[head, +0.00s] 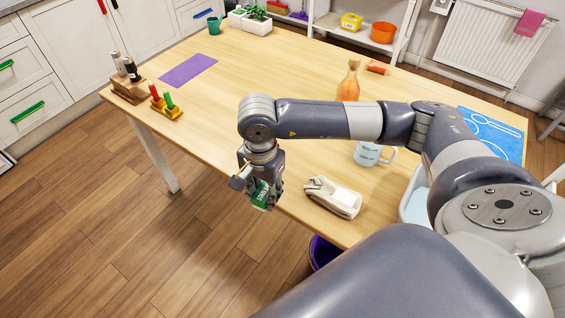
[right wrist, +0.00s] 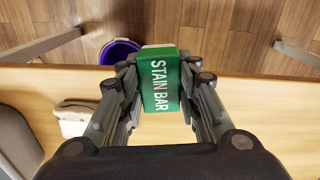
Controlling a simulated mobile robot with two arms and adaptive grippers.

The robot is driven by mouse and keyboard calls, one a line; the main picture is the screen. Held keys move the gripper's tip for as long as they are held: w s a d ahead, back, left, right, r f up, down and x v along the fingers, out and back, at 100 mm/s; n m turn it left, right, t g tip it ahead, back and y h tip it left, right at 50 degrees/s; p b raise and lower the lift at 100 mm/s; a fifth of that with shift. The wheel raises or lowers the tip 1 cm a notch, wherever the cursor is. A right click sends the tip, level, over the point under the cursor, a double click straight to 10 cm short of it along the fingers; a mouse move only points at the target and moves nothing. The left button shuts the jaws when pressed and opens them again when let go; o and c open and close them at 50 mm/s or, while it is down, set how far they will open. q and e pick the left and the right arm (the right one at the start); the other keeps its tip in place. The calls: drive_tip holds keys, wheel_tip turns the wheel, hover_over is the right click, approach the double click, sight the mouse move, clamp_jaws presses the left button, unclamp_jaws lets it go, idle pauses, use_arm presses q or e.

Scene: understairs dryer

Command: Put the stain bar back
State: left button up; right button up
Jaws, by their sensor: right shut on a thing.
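The stain bar (head: 261,194) is a green block with a white end. In the right wrist view the green bar (right wrist: 159,80) shows the white words STAIN BAR. My right gripper (head: 262,192) is shut on it. In the head view the gripper and bar are at the table's near edge; whether the bar is above the table or just past its edge is hard to tell. The wrist view shows it across the edge line, with floor behind its far end. My left gripper is not in view.
A cream-white object (head: 333,197) lies on the wooden table (head: 230,100) right of my gripper. A purple bucket (head: 322,254) stands on the floor below the edge. A mug (head: 371,154), an orange bottle (head: 349,82) and a blue mat (head: 490,132) are farther back. The table's left-middle is clear.

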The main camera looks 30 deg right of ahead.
drive_tip(key=shift+w+d+f+m, duration=0.25)
drive_tip(key=shift+f+m, duration=0.1)
drive_tip(key=shift+f, duration=0.2)
drive_tip(key=shift+w+d+f+m, duration=0.1)
drive_tip(key=shift+d+f+m, duration=0.1)
drive_tip(key=shift+f+m, duration=0.25)
drive_tip(key=w+d+b, duration=0.1)
drive_tip(key=w+d, duration=0.2)
drive_tip(key=d, duration=0.1)
drive_tip(key=w+d+f, duration=0.1)
drive_tip(key=w+d, duration=0.2)
drive_tip(key=d, duration=0.1)
drive_tip(key=w+d+b, duration=0.1)
drive_tip(key=w+d, duration=0.2)
drive_tip(key=d, duration=0.1)
drive_tip(key=shift+w+f+b, duration=0.15)
drive_tip(key=shift+f+b, duration=0.2)
wheel_tip(320, 180, down, 4)
drive_tip(key=shift+r+b, duration=0.2)
drive_tip(key=shift+b, duration=0.8)
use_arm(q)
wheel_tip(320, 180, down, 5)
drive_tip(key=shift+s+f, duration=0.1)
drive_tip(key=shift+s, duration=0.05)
use_arm(e)
drive_tip(key=shift+r, duration=0.1)
